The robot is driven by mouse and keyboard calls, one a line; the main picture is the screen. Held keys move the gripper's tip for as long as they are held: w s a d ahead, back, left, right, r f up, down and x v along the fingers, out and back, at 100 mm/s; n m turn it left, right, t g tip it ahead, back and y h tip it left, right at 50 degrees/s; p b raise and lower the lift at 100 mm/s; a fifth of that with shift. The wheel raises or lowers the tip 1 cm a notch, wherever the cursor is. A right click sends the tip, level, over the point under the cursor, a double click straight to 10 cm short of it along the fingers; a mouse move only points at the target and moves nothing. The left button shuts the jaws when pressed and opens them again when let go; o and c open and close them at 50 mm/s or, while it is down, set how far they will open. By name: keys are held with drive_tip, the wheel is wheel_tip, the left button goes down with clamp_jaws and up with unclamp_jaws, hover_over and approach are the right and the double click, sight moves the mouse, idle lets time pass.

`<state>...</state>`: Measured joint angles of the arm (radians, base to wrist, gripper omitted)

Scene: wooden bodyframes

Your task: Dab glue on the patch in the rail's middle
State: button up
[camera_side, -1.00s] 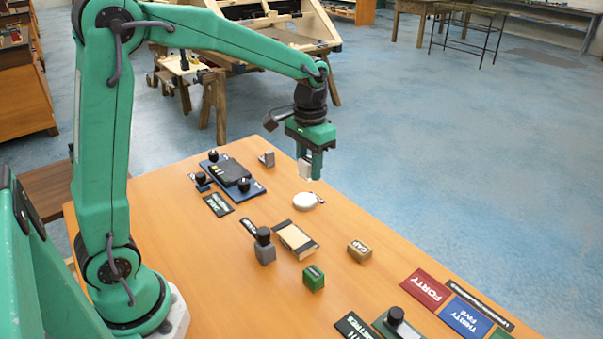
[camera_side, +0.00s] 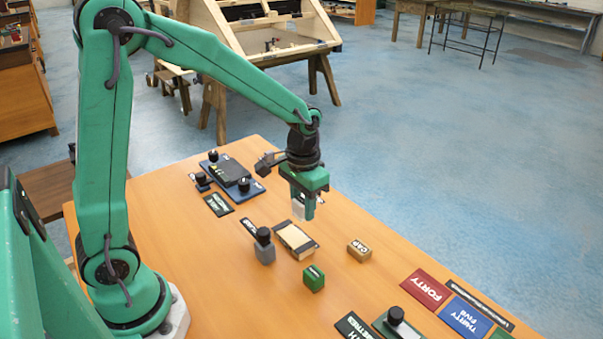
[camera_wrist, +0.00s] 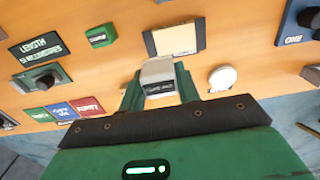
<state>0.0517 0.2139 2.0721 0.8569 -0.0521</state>
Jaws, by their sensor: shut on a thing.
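My gripper (camera_side: 303,207) is shut on a pale grey-white block (camera_side: 298,209) and holds it above the table. In the wrist view the block (camera_wrist: 160,76) sits between my green fingers (camera_wrist: 159,92), with a dark label too small to read. A pale wooden piece (camera_side: 294,238), likely the rail, lies between dark end strips on the table. It also shows in the wrist view (camera_wrist: 175,39), just beyond the held block. I cannot make out a patch on it. In the side view, my gripper is just behind the wooden piece and apart from it.
A round white disc (camera_wrist: 222,78) lies right of the held block. A grey block with a black knob (camera_side: 264,247), a green box (camera_side: 313,279) and a tan box (camera_side: 359,251) stand around the wooden piece. Colored cards (camera_side: 426,290) lie at right.

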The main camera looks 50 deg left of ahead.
sight(303, 243)
drive_tip(key=shift+s+d+f, duration=0.1)
drive_tip(key=shift+s+f, duration=0.05)
drive_tip(key=shift+f, duration=3.55)
drive_tip(key=shift+a+f, duration=0.5)
drive_tip(key=shift+f, duration=0.05)
drive_tip(key=shift+a, duration=2.6)
drive_tip(key=shift+d, duration=3)
drive_tip(key=shift+d+r, duration=0.15)
drive_tip(key=shift+r, duration=3.85)
